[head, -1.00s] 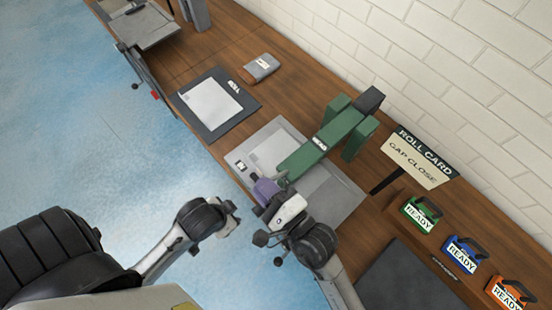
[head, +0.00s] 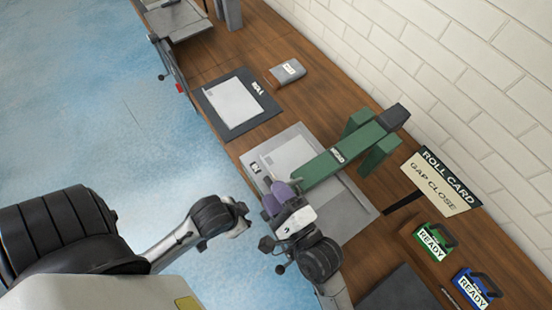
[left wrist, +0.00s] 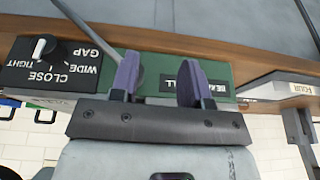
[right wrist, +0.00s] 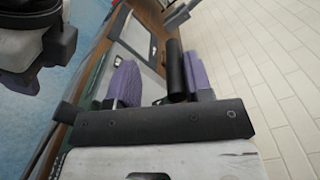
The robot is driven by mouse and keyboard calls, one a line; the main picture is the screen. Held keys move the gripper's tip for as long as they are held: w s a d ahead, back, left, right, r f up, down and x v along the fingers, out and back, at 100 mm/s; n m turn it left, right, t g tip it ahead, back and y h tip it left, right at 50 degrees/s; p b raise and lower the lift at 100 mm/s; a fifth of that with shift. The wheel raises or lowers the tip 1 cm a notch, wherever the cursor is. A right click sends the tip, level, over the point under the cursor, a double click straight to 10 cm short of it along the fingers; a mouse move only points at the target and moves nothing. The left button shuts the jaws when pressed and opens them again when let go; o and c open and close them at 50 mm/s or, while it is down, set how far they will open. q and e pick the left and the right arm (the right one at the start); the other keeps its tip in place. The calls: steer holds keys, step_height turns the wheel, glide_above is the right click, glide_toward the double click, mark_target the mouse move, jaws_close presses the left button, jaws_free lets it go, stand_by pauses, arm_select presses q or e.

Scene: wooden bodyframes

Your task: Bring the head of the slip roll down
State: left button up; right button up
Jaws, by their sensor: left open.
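The slip roll has a long green head arm (head: 335,160) reaching over a pale grey base plate (head: 345,215). Whether the head is raised or lowered is hard to tell. My right gripper (head: 279,195), with purple fingers, is at the arm's near end. In the right wrist view its fingers (right wrist: 160,85) are spread, with a black cylinder (right wrist: 175,70) between them, close to the right finger. My left gripper (head: 243,208) is low by the bench's front edge. In the left wrist view its open fingers (left wrist: 157,80) face a green panel (left wrist: 220,72), beside a black gap dial (left wrist: 42,48).
A roll card sign reading "GAP CLOSE" (head: 438,188) stands right of the machine. A dark mat (head: 265,116) and a grey block (head: 288,72) lie further back. A white brick wall (head: 440,60) bounds the bench.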

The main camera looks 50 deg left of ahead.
steer(key=shift+r, duration=0.1)
stand_by(0.5)
steer(key=shift+d, duration=0.1)
steer(key=s+d+b, duration=0.2)
steer(key=d, duration=1.1)
steer(key=shift+d, duration=0.2)
